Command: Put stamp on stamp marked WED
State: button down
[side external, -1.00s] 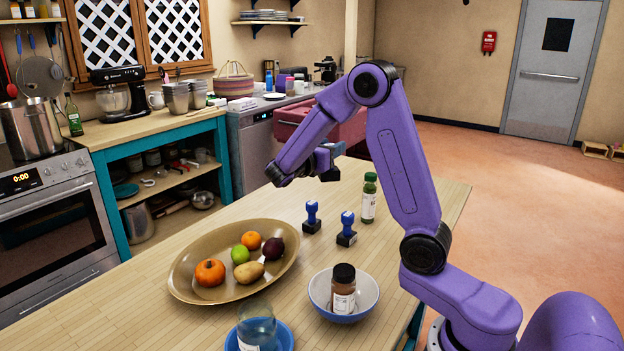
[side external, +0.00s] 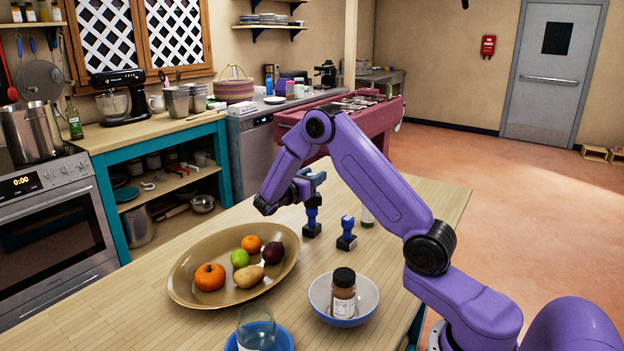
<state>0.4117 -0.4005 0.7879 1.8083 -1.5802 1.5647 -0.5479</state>
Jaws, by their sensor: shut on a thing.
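Two stamps with blue handles and dark square bases stand on the wooden table. My gripper (side external: 313,202) is shut on the handle of the left stamp (side external: 312,229), coming down on it from above. That stamp is upright, its base at or very near the tabletop; I cannot tell whether it touches. The right stamp (side external: 347,234) stands upright a short way to the right, apart from the gripper. No WED marking is legible on either stamp. The fingers partly hide the left stamp's handle.
An oval tray (side external: 190,262) of fruit and vegetables lies left of the stamps. A bowl (side external: 372,300) with a brown jar (side external: 343,293) stands in front. A bottle (side external: 367,216) behind the right stamp is mostly hidden by my arm. A glass (side external: 256,328) stands at the front edge.

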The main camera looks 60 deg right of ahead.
jog(key=shift+f, duration=0.25)
jog(key=shift+f, duration=0.1)
jog(key=c, duration=0.6)
grip_release()
jog(key=a, duration=1.2)
jog(key=s+a+m+y, duration=0.1)
jog(key=s+a+y, duration=0.5)
jog(key=s, duration=0.5)
jog(key=s+a+m+y, duration=0.2)
jog(key=s+a+y, duration=0.4)
jog(key=s, duration=0.6)
jog(key=s+a+f+m+y, duration=0.1)
jog(key=s+a+m+y, duration=0.1)
jog(key=s+a+y, duration=0.4)
jog(key=shift+s+a, duration=0.25)
jog(key=shift+s, duration=1.2)
jog(key=shift+s+a, duration=0.2)
jog(key=shift+s, duration=1.2)
